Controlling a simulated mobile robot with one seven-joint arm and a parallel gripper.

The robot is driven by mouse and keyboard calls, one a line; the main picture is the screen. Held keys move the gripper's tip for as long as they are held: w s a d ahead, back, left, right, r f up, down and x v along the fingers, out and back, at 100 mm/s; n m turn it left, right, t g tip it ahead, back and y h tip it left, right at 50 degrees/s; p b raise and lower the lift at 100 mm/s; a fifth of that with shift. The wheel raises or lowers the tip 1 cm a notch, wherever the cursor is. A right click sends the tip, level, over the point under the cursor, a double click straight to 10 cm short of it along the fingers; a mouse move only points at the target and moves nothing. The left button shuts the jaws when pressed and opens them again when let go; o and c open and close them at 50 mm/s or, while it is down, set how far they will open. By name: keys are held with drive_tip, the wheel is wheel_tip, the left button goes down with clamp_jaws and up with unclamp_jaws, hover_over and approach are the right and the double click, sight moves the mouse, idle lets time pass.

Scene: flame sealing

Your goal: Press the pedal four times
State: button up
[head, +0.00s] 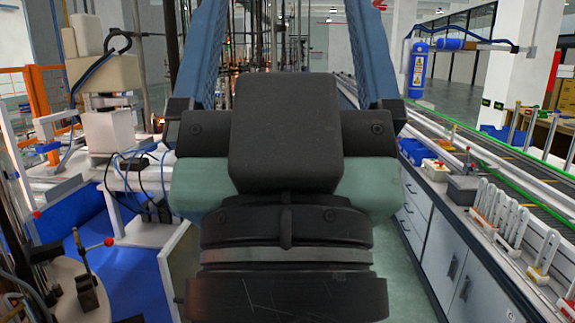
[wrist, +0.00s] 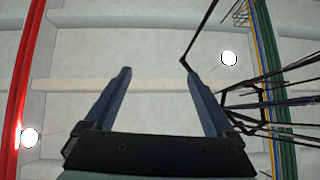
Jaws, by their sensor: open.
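My gripper (head: 283,5) fills the middle of the head view and points upward, with its two blue fingers spread wide apart. Their tips run out of the top of the picture. In the wrist view my gripper (wrist: 155,70) is open with nothing between the fingers, and only the ceiling shows behind it. I cannot make out a pedal in either view. My gripper and wrist hide the centre of the head view, including the floor there.
A white and beige machine (head: 103,75) with cables stands at the left. A round worktable (head: 75,303) with metal rods is at the lower left. A cabinet (head: 440,240) and a conveyor (head: 500,150) run along the right. Green floor shows beside the cabinet.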

clamp_jaws()
idle(1.4)
